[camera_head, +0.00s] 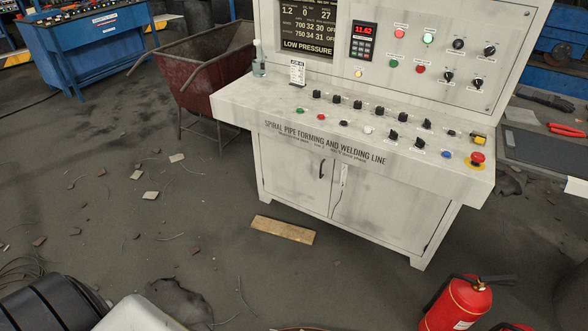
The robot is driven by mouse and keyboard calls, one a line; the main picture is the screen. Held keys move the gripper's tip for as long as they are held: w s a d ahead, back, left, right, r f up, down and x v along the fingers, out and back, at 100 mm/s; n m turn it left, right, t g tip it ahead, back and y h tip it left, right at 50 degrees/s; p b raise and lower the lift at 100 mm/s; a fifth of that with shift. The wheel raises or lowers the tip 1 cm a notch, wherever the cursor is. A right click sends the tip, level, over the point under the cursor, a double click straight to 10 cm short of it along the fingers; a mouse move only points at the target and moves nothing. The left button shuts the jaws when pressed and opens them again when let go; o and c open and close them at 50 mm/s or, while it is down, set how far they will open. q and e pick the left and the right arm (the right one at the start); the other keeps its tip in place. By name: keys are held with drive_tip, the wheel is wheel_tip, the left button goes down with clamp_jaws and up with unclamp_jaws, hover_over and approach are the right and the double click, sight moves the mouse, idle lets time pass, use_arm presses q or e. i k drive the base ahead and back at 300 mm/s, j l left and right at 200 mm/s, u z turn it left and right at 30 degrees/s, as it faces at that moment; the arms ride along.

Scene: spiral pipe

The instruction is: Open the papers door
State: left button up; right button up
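A grey control console (350,140) labelled "Spiral pipe forming and welding line" stands in the middle of the view. Below its panel is a cabinet with two shut doors, a left door (290,172) and a wider right door (385,215). A dark handle (322,168) is on the left door near the seam, and a pale handle (344,175) is on the right door. I cannot read a "papers" label on either door. Neither of my grippers is in view.
A wooden board (283,230) lies on the floor before the left door. A red fire extinguisher (458,304) stands at the lower right. A rusty red wheelbarrow (200,70) is left of the console. Small debris litters the otherwise open floor at left.

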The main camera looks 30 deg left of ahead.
sight(304, 178)
drive_tip(key=i+j+u, duration=0.4)
drive_tip(key=i+u, duration=0.2)
drive_tip(key=i, duration=0.25)
